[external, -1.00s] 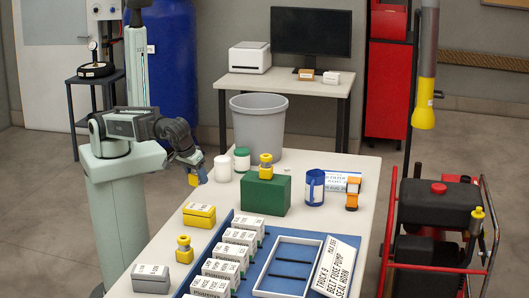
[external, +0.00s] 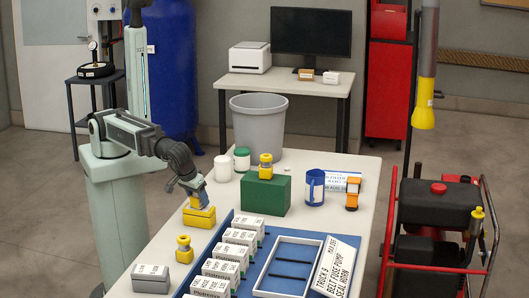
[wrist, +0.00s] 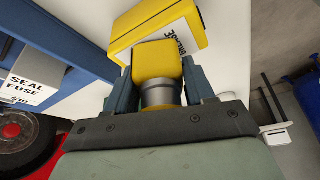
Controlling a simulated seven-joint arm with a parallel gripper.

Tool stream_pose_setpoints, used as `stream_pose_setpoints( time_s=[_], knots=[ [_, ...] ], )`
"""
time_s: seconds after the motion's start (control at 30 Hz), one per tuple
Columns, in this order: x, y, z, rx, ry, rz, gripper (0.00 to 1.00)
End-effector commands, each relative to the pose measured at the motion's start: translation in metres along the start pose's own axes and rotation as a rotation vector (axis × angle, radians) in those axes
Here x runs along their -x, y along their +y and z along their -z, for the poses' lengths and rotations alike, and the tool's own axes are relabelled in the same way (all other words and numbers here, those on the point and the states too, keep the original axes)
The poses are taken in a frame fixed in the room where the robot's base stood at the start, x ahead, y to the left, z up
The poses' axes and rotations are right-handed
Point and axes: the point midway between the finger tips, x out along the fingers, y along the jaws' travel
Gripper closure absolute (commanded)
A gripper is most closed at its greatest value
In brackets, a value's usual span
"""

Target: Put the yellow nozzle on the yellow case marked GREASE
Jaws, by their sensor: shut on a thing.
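My gripper (external: 197,190) is shut on a yellow nozzle (wrist: 157,62), which has a grey metal collar near my palm. The wrist view shows one dark blue finger on each side of the nozzle. The yellow case (external: 199,217), with a white label reading GREASE in the wrist view (wrist: 165,25), lies on the table. In the external view the nozzle is right over the case top, partly hidden by my fingers. I cannot tell whether the nozzle touches the case or hovers just above it.
Another yellow fitting (external: 184,249) stands in front of the case, and one more (external: 265,166) stands on a green box (external: 263,194). A grey case (external: 151,279) is at the near left. White labelled boxes (external: 239,237) stand in a row on a blue mat to the right.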

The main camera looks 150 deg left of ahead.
Motion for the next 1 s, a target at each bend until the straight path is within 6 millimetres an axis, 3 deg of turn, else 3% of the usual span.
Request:
stream_pose_setpoints(
  time_s=[0.33, 0.37, 0.6, 1.0],
  knots=[
    [-0.0029, 0.0000, -0.0011, 0.000, 0.001, 0.000, 0.86],
    [-0.0026, 0.0000, -0.0011, 0.000, 0.000, 0.000, 0.44],
    [-0.0024, 0.0001, -0.0010, 0.000, 0.000, 0.000, 0.21],
    [0.0041, 0.0006, 0.0001, 0.000, 0.000, -0.001, 0.21]
  ],
)
